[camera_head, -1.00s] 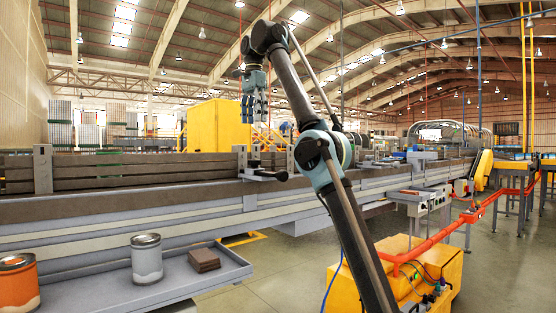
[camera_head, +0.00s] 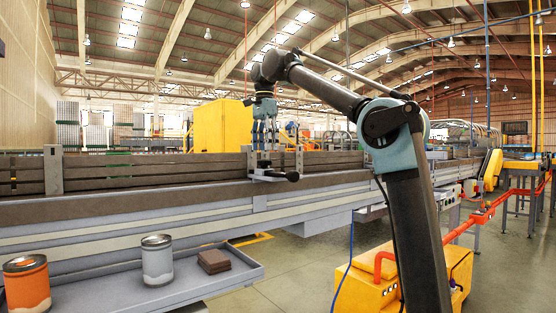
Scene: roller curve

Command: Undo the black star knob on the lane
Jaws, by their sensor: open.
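The black star knob (camera_head: 293,176) sits at the right end of a small dark clamp (camera_head: 268,174) on the near side of the lane (camera_head: 150,192). My gripper (camera_head: 265,147) hangs fingers down above and slightly left of the knob, by the bracket on the lane's rail. Its fingers are apart and I see nothing between them. The fingertips look close to the rail top, but I cannot tell whether they touch it. The knob is not in the gripper.
A grey tray (camera_head: 222,283) below the lane holds an orange can (camera_head: 27,286), a grey can (camera_head: 157,262) and stacked brown pads (camera_head: 214,261). Upright posts, such as one at left (camera_head: 53,170), rise from the lane. Open floor (camera_head: 300,270) lies right of the tray.

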